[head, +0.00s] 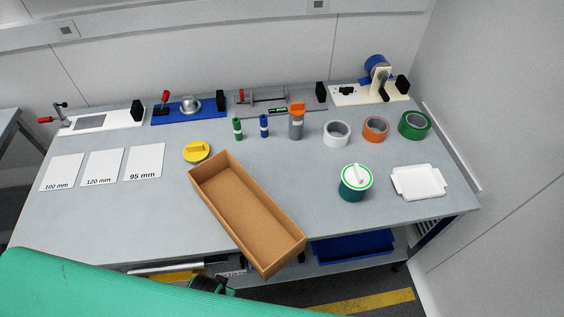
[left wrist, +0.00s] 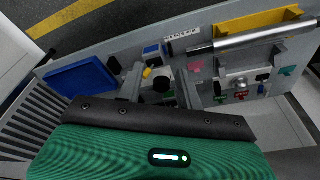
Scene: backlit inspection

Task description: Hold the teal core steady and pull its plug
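The teal core (head: 350,194) stands upright near the front right of the table. Its white plug (head: 358,176) sits in the top inside a green-edged rim, with a raised handle across it. No gripper is near either one. My left gripper (left wrist: 160,76) shows in the left wrist view with its two grey fingers apart, low down and facing the things below the tabletop. A dark round object lies between the fingers in that view, and I cannot tell that it is held. My right gripper is in neither view.
An empty cardboard tray (head: 248,208) lies left of the core. A white tray (head: 419,183) lies right of it. Tape rolls (head: 336,134) stand behind. A yellow lid (head: 197,152) and white cards (head: 103,167) are at left. A blue bin (head: 352,247) sits below the table.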

